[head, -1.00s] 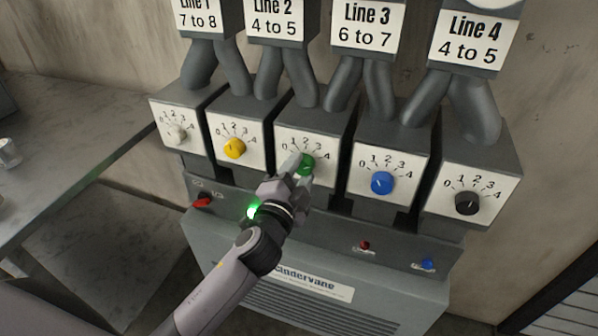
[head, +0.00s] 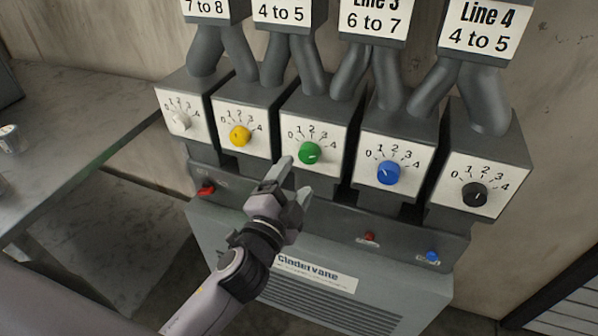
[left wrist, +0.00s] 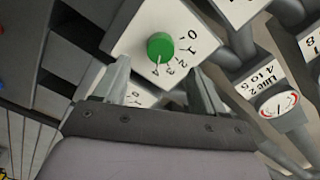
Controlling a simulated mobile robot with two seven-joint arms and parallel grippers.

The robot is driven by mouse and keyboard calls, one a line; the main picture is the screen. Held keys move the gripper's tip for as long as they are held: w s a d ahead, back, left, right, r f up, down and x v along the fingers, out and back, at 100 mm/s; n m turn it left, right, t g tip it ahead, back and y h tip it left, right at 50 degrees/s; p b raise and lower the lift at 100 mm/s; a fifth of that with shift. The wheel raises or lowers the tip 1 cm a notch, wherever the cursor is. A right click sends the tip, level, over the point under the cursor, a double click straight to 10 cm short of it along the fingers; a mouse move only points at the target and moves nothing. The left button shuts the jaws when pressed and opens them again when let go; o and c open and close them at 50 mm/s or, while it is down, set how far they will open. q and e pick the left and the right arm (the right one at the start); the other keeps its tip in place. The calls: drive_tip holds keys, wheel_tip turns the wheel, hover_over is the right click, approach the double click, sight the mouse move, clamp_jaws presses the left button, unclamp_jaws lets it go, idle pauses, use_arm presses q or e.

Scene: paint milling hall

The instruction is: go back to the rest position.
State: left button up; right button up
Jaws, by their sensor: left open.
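My left gripper (head: 291,180) is open and empty, just below and in front of the green knob (head: 309,153), apart from it. In the left wrist view the open fingers (left wrist: 160,88) show below the green knob (left wrist: 160,47), with a clear gap to it. The green knob sits on a white dial plate marked 0 to 4, on the middle box of the row. My right gripper is not in view.
Beside it are the white (head: 180,121), yellow (head: 240,136), blue (head: 388,173) and black (head: 474,194) knobs. A red switch (head: 205,190), red button (head: 369,237) and blue button (head: 432,256) sit on the lower panel. A grey table (head: 85,130) stands at left.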

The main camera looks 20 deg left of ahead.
use_arm(q)
drive_tip(key=shift+s, duration=0.5)
drive_tip(key=s+a+f+n+g, duration=0.2)
drive_tip(key=s+f+n, duration=0.3)
drive_tip(key=s+f, duration=0.3)
drive_tip(key=s+a+f+n+g+h, duration=0.1)
drive_tip(key=s+a+f+n+g, duration=0.1)
drive_tip(key=s+f+n+g, duration=0.3)
drive_tip(key=s+f, duration=0.4)
drive_tip(key=f, duration=0.4)
drive_tip(key=shift+s+a+f+g+h+p, duration=0.15)
drive_tip(key=shift+s+f+g+h+p, duration=0.05)
drive_tip(key=shift+f+g+h+p, duration=0.15)
